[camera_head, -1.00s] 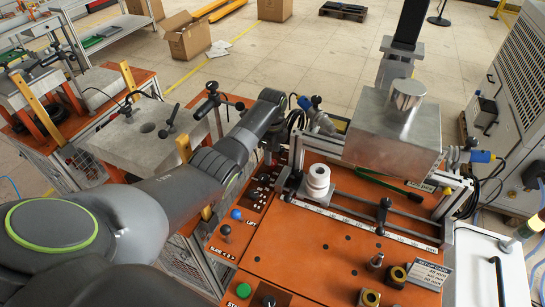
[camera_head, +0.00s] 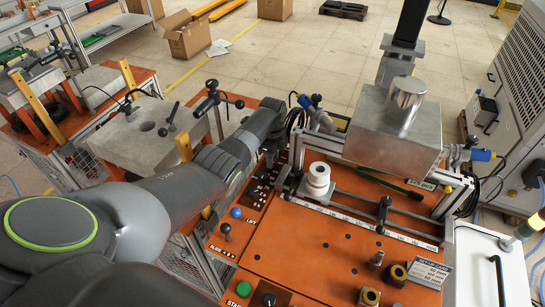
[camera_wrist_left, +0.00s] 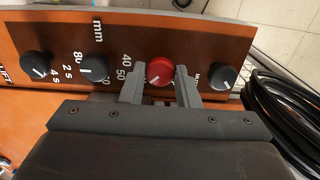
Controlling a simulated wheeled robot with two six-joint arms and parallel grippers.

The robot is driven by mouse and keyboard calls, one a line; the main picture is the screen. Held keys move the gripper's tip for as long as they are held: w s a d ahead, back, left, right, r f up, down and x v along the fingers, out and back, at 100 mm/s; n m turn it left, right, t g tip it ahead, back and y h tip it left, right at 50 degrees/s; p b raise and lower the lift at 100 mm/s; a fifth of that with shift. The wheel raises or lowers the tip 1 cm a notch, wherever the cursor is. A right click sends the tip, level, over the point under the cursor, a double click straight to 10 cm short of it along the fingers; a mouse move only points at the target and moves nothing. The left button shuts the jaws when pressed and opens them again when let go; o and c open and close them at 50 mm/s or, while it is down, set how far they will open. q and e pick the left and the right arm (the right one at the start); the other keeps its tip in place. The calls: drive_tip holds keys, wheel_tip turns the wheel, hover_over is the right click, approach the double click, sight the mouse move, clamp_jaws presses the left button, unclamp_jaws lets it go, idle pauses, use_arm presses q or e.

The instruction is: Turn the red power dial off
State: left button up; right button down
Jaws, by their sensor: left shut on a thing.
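The red power dial (camera_wrist_left: 159,71) sits on the orange and dark control panel (camera_wrist_left: 205,40) in the left wrist view. My left gripper (camera_wrist_left: 160,84) has one finger on each side of it and is shut on it. A white mark shows on the dial's near part. In the head view my left gripper (camera_head: 270,154) reaches down at the panel's far left end, and my arm hides the dial there. My right gripper is not in view.
Black dials (camera_wrist_left: 93,68) stand left of the red one, and another black dial (camera_wrist_left: 222,77) is close on its right. Black cables (camera_wrist_left: 285,110) hang at the panel's right end. A white cylindrical part (camera_head: 317,178) and a metal block (camera_head: 392,135) stand on the machine nearby.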

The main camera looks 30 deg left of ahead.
use_arm(q)
drive_tip(key=shift+n, duration=0.3)
drive_tip(key=n+p, duration=0.1)
drive_tip(key=n, duration=0.3)
drive_tip(key=shift+r, duration=0.1)
drive_tip(key=n+p, duration=0.1)
drive_tip(key=n, duration=0.4)
drive_tip(key=shift+n, duration=0.4)
idle(0.4)
drive_tip(key=o, duration=0.9)
drive_tip(key=shift+o, duration=0.2)
